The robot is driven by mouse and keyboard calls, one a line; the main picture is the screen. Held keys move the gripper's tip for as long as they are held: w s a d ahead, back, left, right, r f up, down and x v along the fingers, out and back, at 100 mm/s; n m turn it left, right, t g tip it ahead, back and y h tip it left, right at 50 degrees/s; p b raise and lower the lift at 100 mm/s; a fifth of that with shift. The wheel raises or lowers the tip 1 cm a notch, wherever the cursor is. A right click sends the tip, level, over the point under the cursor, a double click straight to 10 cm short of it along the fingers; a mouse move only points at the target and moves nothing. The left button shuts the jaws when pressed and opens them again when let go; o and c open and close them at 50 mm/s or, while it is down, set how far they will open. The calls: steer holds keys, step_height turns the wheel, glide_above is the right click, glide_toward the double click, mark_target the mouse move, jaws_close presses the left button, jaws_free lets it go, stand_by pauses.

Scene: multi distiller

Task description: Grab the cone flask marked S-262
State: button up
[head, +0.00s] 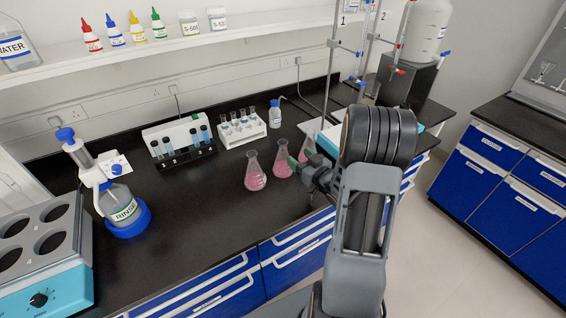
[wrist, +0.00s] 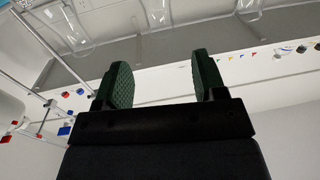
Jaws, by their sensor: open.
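Three cone flasks with pink liquid stand in a row on the black bench: a left one (head: 255,178), a middle one (head: 282,168) and a right one (head: 306,147) partly hidden behind my arm. No S-262 marking is readable on any of them. My gripper (head: 297,164) is at the row, close to the middle and right flasks. In the wrist view my gripper (wrist: 162,65) is open, with two green pads apart and nothing between them. Clear flask glass (wrist: 160,14) shows at the top of that view, beyond the fingertips. I cannot tell whether a pad touches glass.
A tube rack (head: 243,133), a small blue-capped bottle (head: 275,118) and a cuvette stand (head: 180,142) are behind the flasks. A rinse bottle (head: 122,205) stands left. Burette stands (head: 331,75) rise behind my arm. The bench front left of the flasks is clear.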

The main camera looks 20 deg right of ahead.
mark_target(281, 142)
steer(key=p+x, duration=0.3)
steer(key=x, duration=0.8)
steer(key=shift+w+a, duration=0.15)
steer(key=shift+w, duration=0.1)
jaws_close()
stand_by(0.3)
